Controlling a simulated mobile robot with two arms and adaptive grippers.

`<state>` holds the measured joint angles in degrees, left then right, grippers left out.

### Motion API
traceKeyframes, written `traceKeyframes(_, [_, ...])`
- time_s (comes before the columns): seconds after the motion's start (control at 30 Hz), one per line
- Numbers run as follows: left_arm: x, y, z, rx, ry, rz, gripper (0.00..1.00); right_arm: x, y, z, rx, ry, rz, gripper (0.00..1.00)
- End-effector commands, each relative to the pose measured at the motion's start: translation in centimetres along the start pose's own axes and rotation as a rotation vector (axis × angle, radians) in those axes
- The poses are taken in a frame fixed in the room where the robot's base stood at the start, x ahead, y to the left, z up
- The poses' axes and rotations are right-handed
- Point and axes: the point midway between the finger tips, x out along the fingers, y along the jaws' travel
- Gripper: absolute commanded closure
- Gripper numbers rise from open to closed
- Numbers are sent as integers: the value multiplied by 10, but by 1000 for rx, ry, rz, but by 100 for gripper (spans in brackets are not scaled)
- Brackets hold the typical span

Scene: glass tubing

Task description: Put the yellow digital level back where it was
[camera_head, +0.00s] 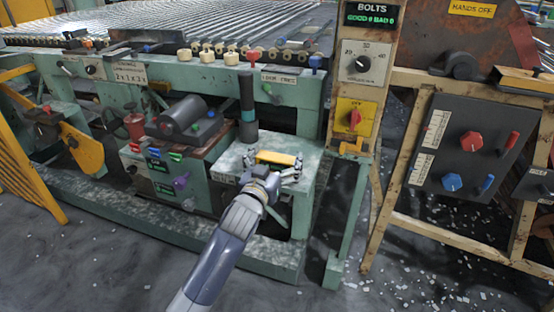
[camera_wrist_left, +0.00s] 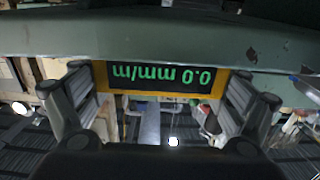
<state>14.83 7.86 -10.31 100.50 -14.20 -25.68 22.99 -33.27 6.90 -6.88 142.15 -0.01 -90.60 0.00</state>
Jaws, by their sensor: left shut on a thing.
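The yellow digital level (camera_head: 276,157) is over a worn pale-green ledge (camera_head: 228,160) of the machine, in the middle of the head view. My left gripper (camera_head: 272,168) comes from the front and is shut on it, one finger at each end. In the left wrist view the level (camera_wrist_left: 103,77) spans the gap between the fingers of my left gripper (camera_wrist_left: 162,88). Its dark display reads 0.0 mm/m in green, upside down. I cannot tell whether the level touches the ledge. My right gripper is not in view.
A post with a dial and red knob (camera_head: 356,118) rises to the right. A motor-like dark cylinder (camera_head: 183,114) and a small control box (camera_head: 165,180) are left. White scraps litter the floor.

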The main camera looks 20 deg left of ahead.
Motion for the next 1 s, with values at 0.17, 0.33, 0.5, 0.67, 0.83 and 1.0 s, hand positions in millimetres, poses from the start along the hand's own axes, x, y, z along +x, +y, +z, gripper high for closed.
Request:
traceKeyframes(0.17, [0, 0, 0, -1, 3, 1, 48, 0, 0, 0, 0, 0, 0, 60])
traceKeyframes(0.33, [0, 0, 2, 0, -1, 0, 0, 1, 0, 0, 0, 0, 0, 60])
traceKeyframes(0.5, [0, 0, 2, 0, -1, 0, 0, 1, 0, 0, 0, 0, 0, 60])
traceKeyframes(0.67, [0, 0, 1, 0, 0, 0, 0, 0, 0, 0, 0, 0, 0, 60])
traceKeyframes(0.83, [-10, 0, 0, -1, -2, 1, 0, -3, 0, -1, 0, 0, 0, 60])
traceKeyframes(1.0, [-41, 0, 0, -3, -3, 0, 0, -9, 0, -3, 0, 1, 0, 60])
